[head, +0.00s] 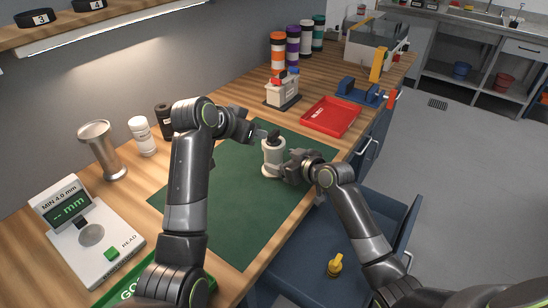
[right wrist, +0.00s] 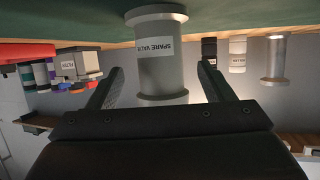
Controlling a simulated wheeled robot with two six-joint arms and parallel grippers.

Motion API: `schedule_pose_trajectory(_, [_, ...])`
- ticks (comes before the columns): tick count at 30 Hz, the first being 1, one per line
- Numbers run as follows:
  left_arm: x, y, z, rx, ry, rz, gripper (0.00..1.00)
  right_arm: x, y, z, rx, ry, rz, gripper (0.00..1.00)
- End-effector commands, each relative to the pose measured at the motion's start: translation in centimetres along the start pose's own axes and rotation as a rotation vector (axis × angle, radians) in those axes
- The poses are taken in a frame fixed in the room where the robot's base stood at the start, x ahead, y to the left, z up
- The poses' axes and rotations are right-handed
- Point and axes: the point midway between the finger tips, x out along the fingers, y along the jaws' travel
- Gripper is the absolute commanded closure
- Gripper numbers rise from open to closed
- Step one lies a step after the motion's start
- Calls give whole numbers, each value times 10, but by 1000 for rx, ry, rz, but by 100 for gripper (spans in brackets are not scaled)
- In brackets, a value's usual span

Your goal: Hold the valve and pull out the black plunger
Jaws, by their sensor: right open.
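The valve (head: 272,158) is a pale grey cylinder with wider flanges, standing upright on the green mat (head: 215,225). The black plunger (head: 273,136) shows small and dark at its top. In the right wrist view, which is upside down, the valve (right wrist: 160,55) carries a "SPARE VALVE" label and stands between the fingers. My right gripper (right wrist: 161,75) is open around the valve, with gaps on both sides. In the head view my right gripper (head: 286,166) is at the valve's right. My left gripper (head: 256,132) is beside the plunger, upper left; its fingers are too small to judge.
A red tray (head: 331,116) and a white boxy device (head: 282,93) are behind the valve. A gauge (head: 88,235) sits front left. An open blue drawer (head: 318,250) holds a yellow part (head: 335,265).

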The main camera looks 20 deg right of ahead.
Motion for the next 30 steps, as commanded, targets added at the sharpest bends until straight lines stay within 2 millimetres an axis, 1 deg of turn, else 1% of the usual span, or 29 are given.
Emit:
schedule_pose_trajectory(1, [0, 0, 0, 0, 0, 0, 64, 9, 0, -1, 2, 1, -1, 25])
schedule_pose_trajectory(3, [0, 0, 0, 0, 0, 0, 64, 18, 0, 0, 1, -1, -1, 25])
schedule_pose_trajectory(9, [0, 0, 0, 0, 0, 0, 64, 39, 0, 0, 0, 0, 0, 25])
schedule_pose_trajectory(15, [0, 0, 0, 0, 0, 0, 64, 48, 0, 0, 0, 0, 1, 25])
schedule_pose_trajectory(23, [0, 0, 0, 0, 0, 0, 64, 48, 0, 0, -1, 0, 1, 25])
schedule_pose_trajectory(24, [0, 0, 0, 0, 0, 0, 64, 48, 0, 0, -1, 0, 1, 27])
schedule_pose_trajectory(26, [0, 0, 0, 0, 0, 0, 64, 48, 0, 0, -1, 0, 1, 35])
schedule_pose_trajectory(30, [0, 0, 0, 0, 0, 0, 64, 48, 0, 0, 0, 0, 1, 53])
